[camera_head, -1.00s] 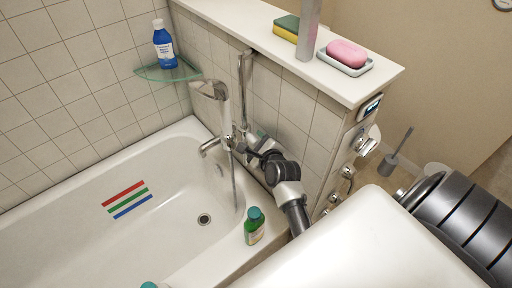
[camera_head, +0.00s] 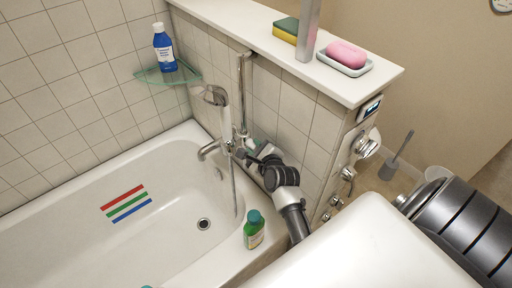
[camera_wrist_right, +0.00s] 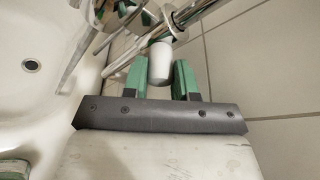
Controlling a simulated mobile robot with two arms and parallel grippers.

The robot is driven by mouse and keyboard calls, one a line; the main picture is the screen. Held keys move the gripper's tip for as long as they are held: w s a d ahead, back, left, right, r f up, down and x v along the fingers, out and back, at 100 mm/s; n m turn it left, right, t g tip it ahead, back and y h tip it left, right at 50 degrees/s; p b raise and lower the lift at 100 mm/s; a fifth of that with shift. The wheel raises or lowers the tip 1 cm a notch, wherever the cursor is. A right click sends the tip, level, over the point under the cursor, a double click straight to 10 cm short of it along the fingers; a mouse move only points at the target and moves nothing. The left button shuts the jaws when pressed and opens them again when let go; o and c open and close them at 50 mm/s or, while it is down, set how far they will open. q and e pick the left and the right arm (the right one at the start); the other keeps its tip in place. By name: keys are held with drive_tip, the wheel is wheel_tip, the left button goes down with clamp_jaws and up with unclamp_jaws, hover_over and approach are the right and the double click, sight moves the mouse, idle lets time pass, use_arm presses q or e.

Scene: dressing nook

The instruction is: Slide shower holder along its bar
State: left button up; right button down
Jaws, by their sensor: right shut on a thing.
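The chrome shower bar (camera_head: 241,88) runs down the tiled half wall beside the tub. A hand shower (camera_head: 214,96) hangs beside it with its head up and its hose running down into the tub. The holder is small and mostly hidden by my right gripper (camera_head: 247,154) in the head view. In the right wrist view, the green fingertips of my right gripper (camera_wrist_right: 161,80) are shut on a white knob-like part of the holder (camera_wrist_right: 160,60), next to the chrome bar. My left gripper is not in view.
The tub faucet (camera_head: 209,150) is just left of my right gripper. A blue bottle (camera_head: 164,48) is on the glass corner shelf (camera_head: 180,76). A sponge (camera_head: 286,30) and pink soap (camera_head: 346,53) are on the ledge.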

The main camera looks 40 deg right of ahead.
wheel_tip(320, 180, down, 8)
drive_tip(key=b, duration=0.2)
drive_tip(key=shift+r, duration=0.25)
drive_tip(key=shift+s+a, duration=0.1)
drive_tip(key=c, duration=0.9)
unclamp_jaws()
drive_tip(key=shift+r, duration=0.15)
